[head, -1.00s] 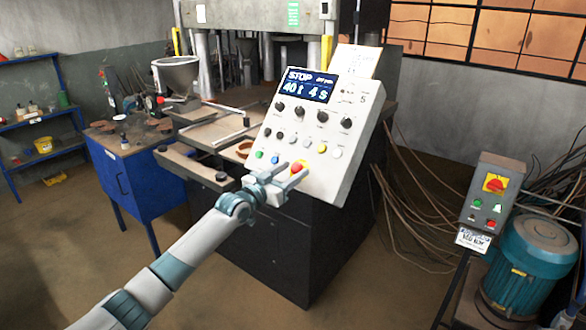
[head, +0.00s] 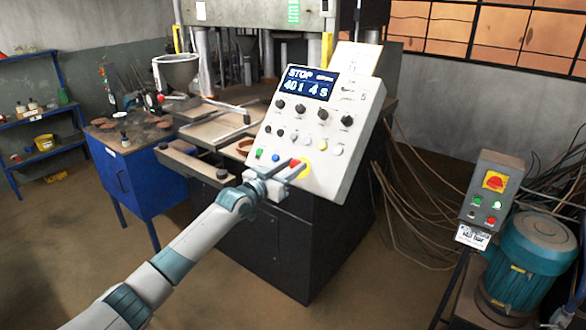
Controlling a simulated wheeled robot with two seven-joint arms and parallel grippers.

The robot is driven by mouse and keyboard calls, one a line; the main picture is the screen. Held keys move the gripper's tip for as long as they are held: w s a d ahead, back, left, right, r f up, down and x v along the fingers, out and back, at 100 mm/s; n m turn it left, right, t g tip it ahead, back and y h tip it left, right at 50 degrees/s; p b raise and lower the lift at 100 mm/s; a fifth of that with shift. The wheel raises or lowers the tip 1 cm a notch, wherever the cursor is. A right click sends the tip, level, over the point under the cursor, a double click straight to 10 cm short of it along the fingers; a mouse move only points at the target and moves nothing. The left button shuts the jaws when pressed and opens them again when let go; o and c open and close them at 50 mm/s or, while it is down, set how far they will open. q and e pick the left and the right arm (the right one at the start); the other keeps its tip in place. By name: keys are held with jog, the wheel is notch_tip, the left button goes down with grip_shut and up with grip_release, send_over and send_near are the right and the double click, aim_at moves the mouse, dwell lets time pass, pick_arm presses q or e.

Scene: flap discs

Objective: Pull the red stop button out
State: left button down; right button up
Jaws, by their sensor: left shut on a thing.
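The red stop button (head: 295,162) sits on a yellow disc (head: 305,169) low on the sloping white control panel (head: 343,186). My left gripper (head: 291,166) is at the panel's lower edge, with its two fingers on either side of the red button, shut on it. The fingers hide part of the button, so I cannot tell how far it stands out from the panel. The panel's display (head: 306,84) reads STOP. My right gripper is not in view.
A green button (head: 260,155) and a blue button (head: 276,157) are close left of the fingers. Black knobs (head: 323,114) are above. A separate switch box (head: 491,195) and a teal motor (head: 535,262) stand at the right, with loose cables behind.

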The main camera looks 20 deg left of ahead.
pick_arm(q)
jog(key=c, duration=1.3)
grip_release()
jog(key=shift+s+r, duration=0.1)
jog(key=shift+s+a+r, duration=0.1)
jog(key=shift+s+a+f, duration=0.15)
jog(key=shift+s+f, duration=0.05)
jog(key=shift+s, duration=0.4)
jog(key=shift+r+b+v, duration=0.2)
jog(key=shift+b+v, duration=2.3)
jog(key=shift+v, duration=5.6)
